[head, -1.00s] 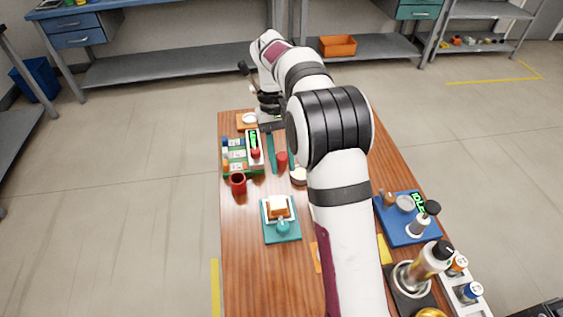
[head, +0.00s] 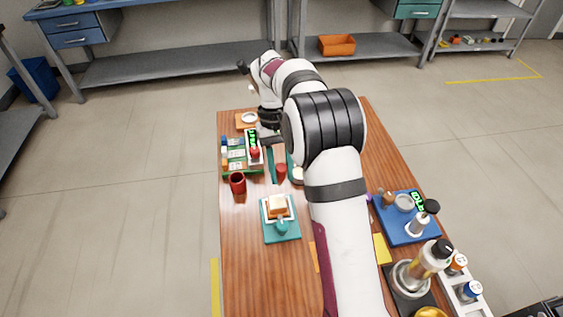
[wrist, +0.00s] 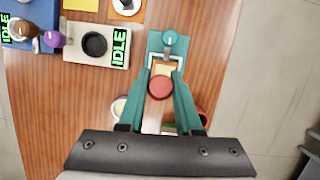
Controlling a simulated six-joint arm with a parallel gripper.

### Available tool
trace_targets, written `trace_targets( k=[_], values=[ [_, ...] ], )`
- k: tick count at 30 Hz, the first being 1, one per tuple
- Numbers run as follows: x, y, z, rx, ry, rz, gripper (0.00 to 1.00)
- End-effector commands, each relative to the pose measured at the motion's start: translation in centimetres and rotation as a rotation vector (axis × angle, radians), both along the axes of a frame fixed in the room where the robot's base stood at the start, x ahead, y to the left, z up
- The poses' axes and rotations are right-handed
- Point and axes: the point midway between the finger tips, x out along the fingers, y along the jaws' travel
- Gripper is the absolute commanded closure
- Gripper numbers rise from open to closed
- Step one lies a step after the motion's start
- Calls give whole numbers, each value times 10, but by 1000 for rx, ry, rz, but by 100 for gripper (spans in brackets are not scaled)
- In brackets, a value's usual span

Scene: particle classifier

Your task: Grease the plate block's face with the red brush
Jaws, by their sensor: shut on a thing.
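The plate block (head: 278,205) has an orange body and a pale top. It sits in a white frame on a teal base (head: 293,234) with a round teal knob, and it also shows in the wrist view (wrist: 165,68). My gripper (wrist: 160,92) has teal fingers and is shut on the red brush (wrist: 160,87). In the wrist view I see the brush's round red end; its bristles are hidden. The brush (head: 281,173) is behind the plate block in the head view, apart from it.
A red cup (head: 238,183) stands left of the brush. A pale round dish (head: 298,174) is close on the right, partly hidden by my arm. A green rack (head: 236,155) with bottles is behind the cup. A blue tray (head: 405,232) is at right. The front left tabletop is clear.

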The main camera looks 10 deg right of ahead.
Motion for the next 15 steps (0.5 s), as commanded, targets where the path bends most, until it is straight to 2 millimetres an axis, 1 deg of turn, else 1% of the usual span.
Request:
trace_targets(
  k=[7,9,12,15],
  values=[
    [0,0,-23,0,1,0,100],
    [0,0,-35,0,2,2,100],
    [-10,0,-42,1,1,2,100],
    [-20,0,-44,0,2,0,100]
  ],
)
